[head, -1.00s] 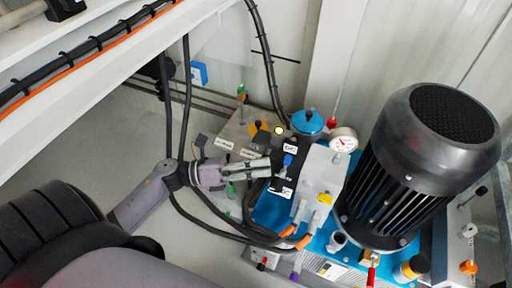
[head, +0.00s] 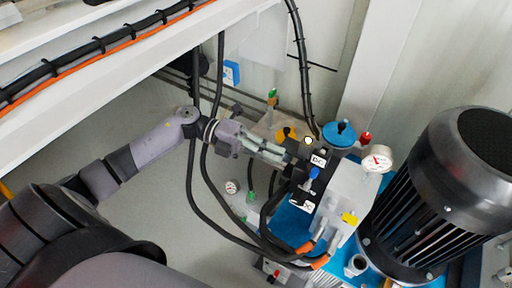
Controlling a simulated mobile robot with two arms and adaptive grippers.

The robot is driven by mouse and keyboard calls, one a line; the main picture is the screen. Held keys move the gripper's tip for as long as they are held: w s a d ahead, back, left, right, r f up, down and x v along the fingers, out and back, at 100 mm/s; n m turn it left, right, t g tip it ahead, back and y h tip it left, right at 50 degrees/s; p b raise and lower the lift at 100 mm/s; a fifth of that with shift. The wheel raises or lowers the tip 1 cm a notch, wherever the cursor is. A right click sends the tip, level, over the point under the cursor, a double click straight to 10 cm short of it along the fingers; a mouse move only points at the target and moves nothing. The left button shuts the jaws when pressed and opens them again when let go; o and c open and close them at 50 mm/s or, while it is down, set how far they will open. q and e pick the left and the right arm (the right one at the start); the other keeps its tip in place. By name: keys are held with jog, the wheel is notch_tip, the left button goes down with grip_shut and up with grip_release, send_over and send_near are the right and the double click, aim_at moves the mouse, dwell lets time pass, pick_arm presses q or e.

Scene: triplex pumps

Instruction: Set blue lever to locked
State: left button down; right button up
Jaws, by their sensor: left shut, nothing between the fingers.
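The small blue lever (head: 314,173) sits on a black block of the pump unit, between two white labels, an upper one (head: 318,160) and a lower one (head: 302,205). I cannot read the labels surely. My left gripper (head: 288,160) is shut and empty. Its fingers point right, with the tips just left of the black block and close to the blue lever. Whether the tips touch the block or the lever, I cannot tell. My right gripper is not in view.
A big black motor (head: 440,200) stands at the right. A pressure gauge (head: 377,160), a blue cap (head: 339,134) and a yellow part (head: 349,218) are near the lever. Black hoses (head: 205,205) loop below my left arm.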

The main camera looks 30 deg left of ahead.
aim_at(313, 170)
pick_arm(q)
jog(key=d, duration=0.4)
jog(key=w+d, duration=0.1)
jog(key=d, duration=0.2)
jog(key=shift+f, duration=0.4)
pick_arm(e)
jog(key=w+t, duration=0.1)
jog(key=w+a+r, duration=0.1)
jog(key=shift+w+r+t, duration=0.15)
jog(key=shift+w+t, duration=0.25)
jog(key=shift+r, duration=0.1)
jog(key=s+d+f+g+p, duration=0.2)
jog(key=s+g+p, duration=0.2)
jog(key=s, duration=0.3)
pick_arm(q)
jog(key=d+y+p, duration=0.1)
jog(key=p, duration=0.1)
jog(key=d+y+p, duration=0.1)
jog(key=d+p, duration=0.1)
jog(key=shift+r, duration=0.3)
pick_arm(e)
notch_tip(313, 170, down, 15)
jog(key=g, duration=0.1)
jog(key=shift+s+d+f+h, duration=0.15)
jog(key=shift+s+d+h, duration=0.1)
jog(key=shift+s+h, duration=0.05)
pick_arm(q)
jog(key=shift+f, duration=0.1)
